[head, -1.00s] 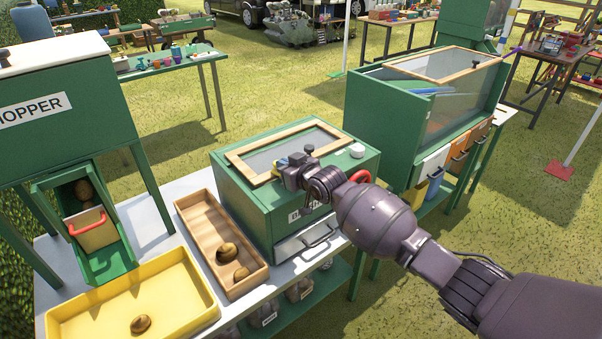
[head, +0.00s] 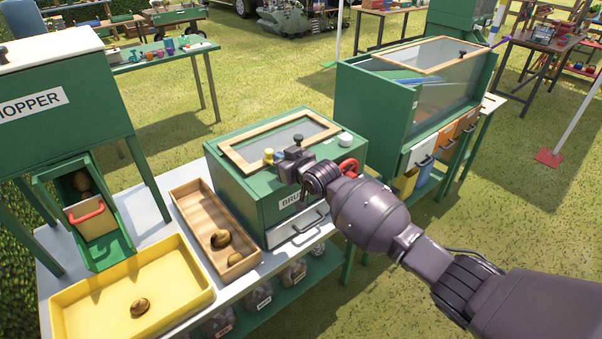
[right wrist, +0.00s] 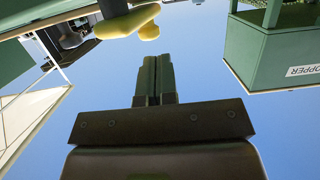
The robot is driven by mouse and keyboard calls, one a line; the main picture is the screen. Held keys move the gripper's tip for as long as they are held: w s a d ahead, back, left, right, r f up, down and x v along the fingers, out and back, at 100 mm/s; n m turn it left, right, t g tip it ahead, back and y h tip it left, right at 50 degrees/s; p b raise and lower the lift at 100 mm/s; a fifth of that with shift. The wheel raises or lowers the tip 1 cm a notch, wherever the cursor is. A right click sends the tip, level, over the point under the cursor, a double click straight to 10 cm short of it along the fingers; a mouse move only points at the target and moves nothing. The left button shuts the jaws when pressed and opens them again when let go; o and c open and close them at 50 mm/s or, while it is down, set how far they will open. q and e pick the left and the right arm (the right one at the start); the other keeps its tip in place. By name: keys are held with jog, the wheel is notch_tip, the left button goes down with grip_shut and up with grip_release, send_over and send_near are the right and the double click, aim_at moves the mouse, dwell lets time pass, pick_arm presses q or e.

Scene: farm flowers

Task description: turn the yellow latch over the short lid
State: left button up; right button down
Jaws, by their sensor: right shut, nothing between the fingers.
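The short lid (head: 235,155) is a wood-framed clear panel, lying flat on top of the green box whose label begins "BRU". The yellow latch (head: 268,156) is at the lid's front edge. It also shows in the right wrist view (right wrist: 130,22), at the top of the picture. My right gripper (head: 284,166) is just right of the latch and in front of the lid's edge. In the right wrist view its fingers (right wrist: 155,75) are together and empty, with a gap of sky between them and the latch. My left gripper is not in view.
A white knob (head: 344,139) and a red wheel (head: 348,168) are on the green box near my right arm. A wooden tray (head: 200,205) and a yellow tray (head: 195,262) stand left. A larger green cabinet (head: 375,110) stands right.

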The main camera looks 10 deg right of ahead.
jog(key=s+a+v, duration=0.1)
jog(key=v, duration=0.8)
jog(key=shift+s+a, duration=0.2)
jog(key=shift+a, duration=0.05)
